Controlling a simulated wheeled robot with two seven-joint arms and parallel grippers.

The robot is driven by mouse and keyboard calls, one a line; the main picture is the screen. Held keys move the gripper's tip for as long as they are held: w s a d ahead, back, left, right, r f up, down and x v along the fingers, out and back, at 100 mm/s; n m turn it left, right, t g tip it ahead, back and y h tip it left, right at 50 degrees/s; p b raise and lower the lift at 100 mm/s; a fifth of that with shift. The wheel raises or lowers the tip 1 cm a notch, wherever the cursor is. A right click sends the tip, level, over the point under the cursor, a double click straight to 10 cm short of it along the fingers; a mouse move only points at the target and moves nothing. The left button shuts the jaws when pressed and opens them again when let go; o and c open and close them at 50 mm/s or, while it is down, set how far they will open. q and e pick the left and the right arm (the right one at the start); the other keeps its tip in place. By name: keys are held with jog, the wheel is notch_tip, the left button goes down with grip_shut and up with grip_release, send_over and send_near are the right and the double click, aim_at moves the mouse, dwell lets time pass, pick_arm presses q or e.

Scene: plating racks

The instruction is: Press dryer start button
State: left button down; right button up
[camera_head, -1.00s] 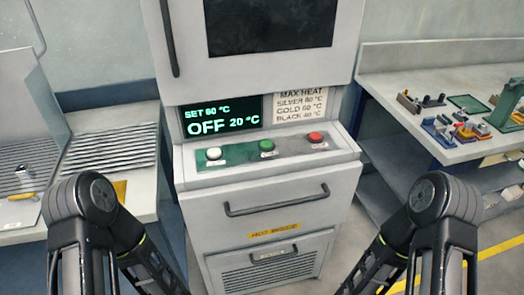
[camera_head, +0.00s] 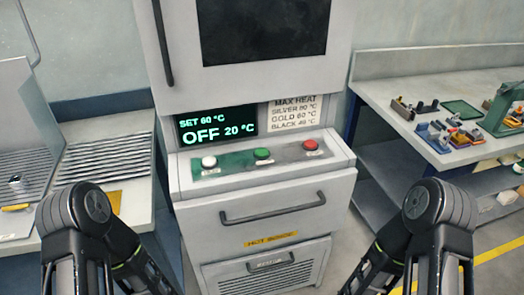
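The dryer (camera_head: 262,207) stands in front of me, a grey cabinet with a dark window in its upper door. Its display (camera_head: 217,127) reads SET 60 °C, OFF, 20 °C. On the ledge below are a white button (camera_head: 209,161), a green button (camera_head: 262,154) and a red button (camera_head: 310,145). Their small labels are too blurred to read. My two arms come in at the lower left and lower right, apart from the dryer. Neither gripper's fingers show.
A card (camera_head: 294,113) beside the display lists maximum heat for silver, gold and black. A ribbed draining counter (camera_head: 105,160) stands at left. A bench (camera_head: 400,88) at right holds several small parts and a green tray (camera_head: 462,108). The dryer's drawer handle (camera_head: 272,210) sticks out.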

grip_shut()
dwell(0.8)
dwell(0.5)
